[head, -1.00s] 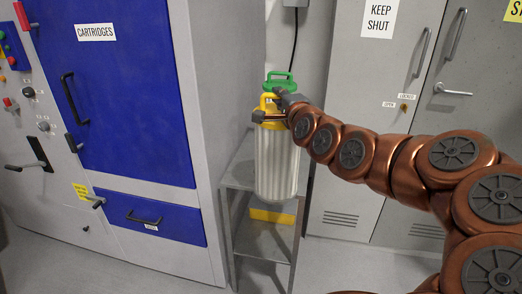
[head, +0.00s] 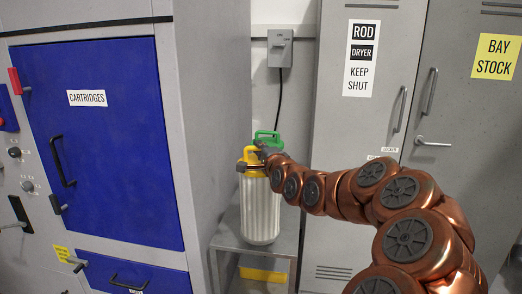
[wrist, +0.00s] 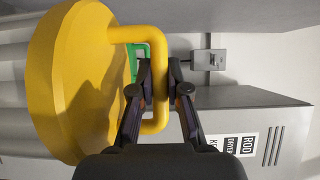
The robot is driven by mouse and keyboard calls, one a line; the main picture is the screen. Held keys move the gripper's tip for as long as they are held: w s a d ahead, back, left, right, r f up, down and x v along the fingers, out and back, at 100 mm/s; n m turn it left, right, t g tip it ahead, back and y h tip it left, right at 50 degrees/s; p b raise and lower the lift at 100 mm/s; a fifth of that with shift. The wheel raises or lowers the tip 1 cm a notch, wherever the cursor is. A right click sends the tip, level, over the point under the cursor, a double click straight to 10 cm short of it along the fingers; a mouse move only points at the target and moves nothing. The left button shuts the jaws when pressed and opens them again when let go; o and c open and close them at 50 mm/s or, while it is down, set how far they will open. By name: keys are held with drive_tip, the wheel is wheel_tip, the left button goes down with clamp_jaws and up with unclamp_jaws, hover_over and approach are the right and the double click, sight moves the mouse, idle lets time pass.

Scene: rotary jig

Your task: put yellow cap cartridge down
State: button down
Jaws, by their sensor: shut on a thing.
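The yellow cap cartridge (head: 260,210) has a white ribbed body and a yellow cap with a loop handle. It hangs or stands upright over the top of a small grey stand (head: 228,243); whether its base touches cannot be told. My gripper (wrist: 160,72) is shut on the bar of the yellow handle (wrist: 160,110), reaching in from the right in the head view. In the wrist view the yellow cap (wrist: 75,80) fills the left side. A green handle (head: 266,137) shows just behind the yellow one; what it belongs to is mostly hidden.
A grey cabinet with a blue CARTRIDGES door (head: 100,150) stands close on the left. Grey lockers (head: 350,130) stand on the right behind my arm. A grey switch box (head: 280,48) with a cable is on the back wall. The stand carries a yellow label (head: 263,275).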

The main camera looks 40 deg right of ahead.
drive_tip(key=shift+s+d+p+x, duration=0.1)
drive_tip(key=shift+d+p+x, duration=0.15)
drive_tip(key=shift+x, duration=0.65)
drive_tip(key=shift+s+d+p+x, duration=0.15)
drive_tip(key=shift+p+x, duration=0.1)
drive_tip(key=shift+x, duration=0.6)
drive_tip(key=shift+d+p+x, duration=0.15)
drive_tip(key=shift+p+x, duration=0.1)
drive_tip(key=shift+x, duration=0.65)
drive_tip(key=shift+w+f, duration=0.1)
drive_tip(key=shift+f, duration=0.05)
drive_tip(key=shift+w+d, duration=0.15)
drive_tip(key=shift+f+p, duration=0.75)
drive_tip(key=shift+f, duration=1.1)
drive_tip(key=c, duration=1.2)
unclamp_jaws()
drive_tip(key=shift+f, duration=0.1)
drive_tip(key=shift+o, duration=0.2)
